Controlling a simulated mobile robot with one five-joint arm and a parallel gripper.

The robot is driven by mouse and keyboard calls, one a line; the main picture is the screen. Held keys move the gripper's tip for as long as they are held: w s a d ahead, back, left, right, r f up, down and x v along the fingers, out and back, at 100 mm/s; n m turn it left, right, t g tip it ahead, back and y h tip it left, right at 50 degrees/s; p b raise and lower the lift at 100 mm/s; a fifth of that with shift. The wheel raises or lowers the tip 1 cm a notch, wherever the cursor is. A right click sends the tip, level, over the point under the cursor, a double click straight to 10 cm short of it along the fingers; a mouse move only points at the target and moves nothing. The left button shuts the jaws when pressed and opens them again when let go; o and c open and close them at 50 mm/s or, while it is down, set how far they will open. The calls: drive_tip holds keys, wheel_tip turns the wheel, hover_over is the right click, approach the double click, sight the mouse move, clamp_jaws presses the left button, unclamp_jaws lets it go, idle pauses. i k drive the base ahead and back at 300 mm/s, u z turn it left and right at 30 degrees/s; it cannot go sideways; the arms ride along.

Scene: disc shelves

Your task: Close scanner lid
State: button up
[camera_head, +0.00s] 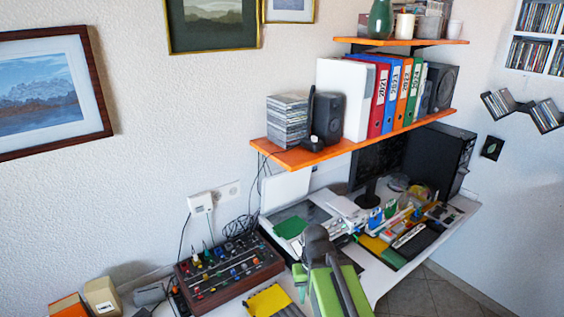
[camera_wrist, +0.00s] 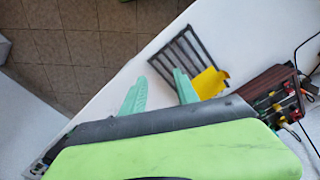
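The scanner (camera_head: 306,214) sits on the desk against the wall, below the orange shelf. Its white lid (camera_head: 285,189) is raised and stands nearly upright at the back. A green sheet (camera_head: 291,227) lies on the scanner bed. My gripper (camera_wrist: 159,76) has two teal fingers spread apart with nothing between them. It points down over the near part of the desk, in front of the scanner and apart from the lid. In the head view my arm covers part of the desk, and the fingers are only partly visible. The scanner does not show in the wrist view.
A mixer with knobs (camera_head: 228,270) stands left of my arm. A dark rack with a yellow item (camera_wrist: 209,82) lies near the fingers. The orange shelf (camera_head: 345,146) overhangs the scanner. A monitor (camera_head: 377,165) and clutter fill the right. Tiled floor (camera_wrist: 85,40) lies beyond the desk edge.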

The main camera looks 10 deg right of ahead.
sight(280, 189)
drive_tip(key=i, duration=0.55)
drive_tip(key=z, duration=0.1)
drive_tip(key=k, duration=0.55)
drive_tip(key=u, duration=3.45)
drive_tip(key=k, duration=1.3)
drive_tip(key=z, duration=0.9)
drive_tip(key=i, duration=0.8)
drive_tip(key=u, duration=0.15)
